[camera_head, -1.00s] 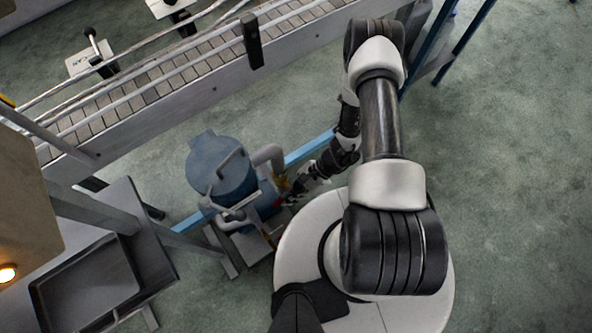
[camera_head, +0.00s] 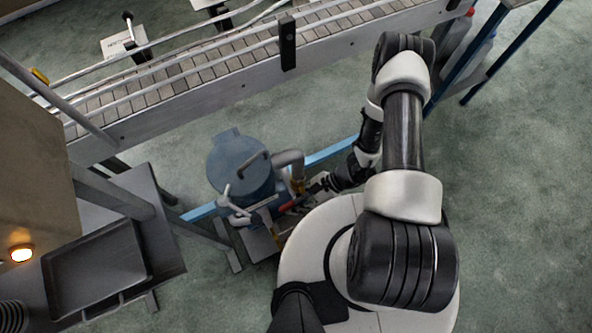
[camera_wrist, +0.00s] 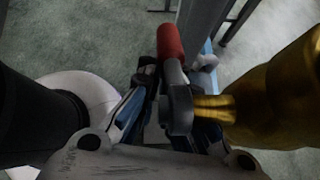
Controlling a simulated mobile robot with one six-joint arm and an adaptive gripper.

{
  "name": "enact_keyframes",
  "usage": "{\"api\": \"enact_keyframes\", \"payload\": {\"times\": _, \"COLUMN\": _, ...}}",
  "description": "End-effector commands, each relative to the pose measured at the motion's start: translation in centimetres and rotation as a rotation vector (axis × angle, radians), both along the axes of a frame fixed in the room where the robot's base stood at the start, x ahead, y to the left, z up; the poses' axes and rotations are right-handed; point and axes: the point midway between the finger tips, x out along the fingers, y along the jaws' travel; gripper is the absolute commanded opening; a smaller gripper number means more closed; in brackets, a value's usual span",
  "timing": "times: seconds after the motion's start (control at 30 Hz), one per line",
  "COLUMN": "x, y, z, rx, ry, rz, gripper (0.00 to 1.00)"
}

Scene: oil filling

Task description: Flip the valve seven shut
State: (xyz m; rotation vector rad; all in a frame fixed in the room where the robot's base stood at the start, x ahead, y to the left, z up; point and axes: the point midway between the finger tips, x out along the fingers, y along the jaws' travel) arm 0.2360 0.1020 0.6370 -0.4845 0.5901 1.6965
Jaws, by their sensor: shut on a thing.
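The valve has a red-gripped lever (camera_head: 297,202) beside the blue tank (camera_head: 240,163), low down on its right side. In the wrist view the red grip (camera_wrist: 170,42) points up and away, on a grey lever beside a brass valve body (camera_wrist: 285,95). My gripper (camera_head: 318,186) is at the lever from the right. In the wrist view my gripper (camera_wrist: 178,105) is shut on the grey part of the valve lever, with the red end sticking out past the fingers. No number on the valve can be read.
A conveyor (camera_head: 200,80) with rails runs across the back. A dark tray (camera_head: 97,275) lies on a bench at the left. A grey pipe (camera_head: 290,160) and a blue floor beam (camera_head: 335,150) are close to my gripper. Open floor lies at the right.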

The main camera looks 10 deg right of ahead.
Motion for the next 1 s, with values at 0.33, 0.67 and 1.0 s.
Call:
{"api": "enact_keyframes", "payload": {"times": 0.33, "x": -0.55, "y": 0.38, "z": 0.58, "rx": 0.008, "ry": 0.006, "rz": 0.008, "gripper": 0.0}}
{"api": "enact_keyframes", "payload": {"times": 0.67, "x": -0.66, "y": 0.54, "z": 0.93, "rx": 0.098, "ry": 0.037, "rz": 0.007, "gripper": 0.0}}
{"api": "enact_keyframes", "payload": {"times": 1.0, "x": -0.7, "y": 0.57, "z": 1.16, "rx": 0.134, "ry": 0.049, "rz": 0.007, "gripper": 0.0}}
